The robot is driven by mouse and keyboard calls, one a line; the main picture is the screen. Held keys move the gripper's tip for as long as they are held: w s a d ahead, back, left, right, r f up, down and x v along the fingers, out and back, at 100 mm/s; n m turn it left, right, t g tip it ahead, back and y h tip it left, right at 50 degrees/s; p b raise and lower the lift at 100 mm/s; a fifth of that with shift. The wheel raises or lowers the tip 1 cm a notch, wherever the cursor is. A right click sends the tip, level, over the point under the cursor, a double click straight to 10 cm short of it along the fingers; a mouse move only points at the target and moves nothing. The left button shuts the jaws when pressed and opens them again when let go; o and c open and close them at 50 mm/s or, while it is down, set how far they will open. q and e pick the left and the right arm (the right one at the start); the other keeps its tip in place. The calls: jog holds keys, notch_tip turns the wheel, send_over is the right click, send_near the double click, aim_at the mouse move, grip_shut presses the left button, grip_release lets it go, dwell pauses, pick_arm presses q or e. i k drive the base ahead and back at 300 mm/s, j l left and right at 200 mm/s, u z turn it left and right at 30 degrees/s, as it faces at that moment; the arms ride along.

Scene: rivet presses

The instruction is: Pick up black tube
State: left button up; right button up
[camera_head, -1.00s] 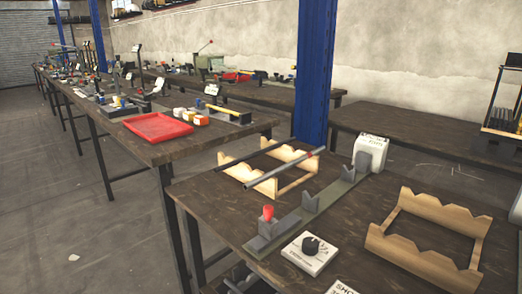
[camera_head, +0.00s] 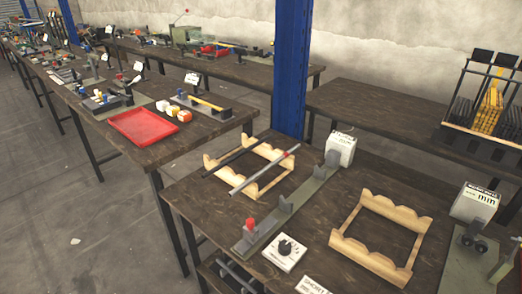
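A black tube (camera_head: 234,158) lies across the left wooden rack (camera_head: 273,188) on the near table. A grey tube (camera_head: 259,174) with a red mark near its far end lies beside it on the same rack, to the right. The two tubes are apart and roughly parallel. Neither of my grippers is in view.
A green rail fixture (camera_head: 264,228) with a red-topped piece and a white box (camera_head: 340,149) stands right of the rack. A white dial box (camera_head: 285,252) and an empty wooden rack (camera_head: 381,236) are nearby. A blue post (camera_head: 291,70) rises behind the table.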

aim_at(216, 168)
jog(key=i+j+z, duration=0.1)
jog(key=z, duration=0.3)
jog(key=j+z, duration=0.25)
jog(key=z, duration=0.15)
jog(key=j+z, duration=0.2)
jog(key=z, duration=0.2)
jog(key=j+z, duration=0.35)
jog(key=i+l, duration=0.05)
jog(key=l, duration=0.05)
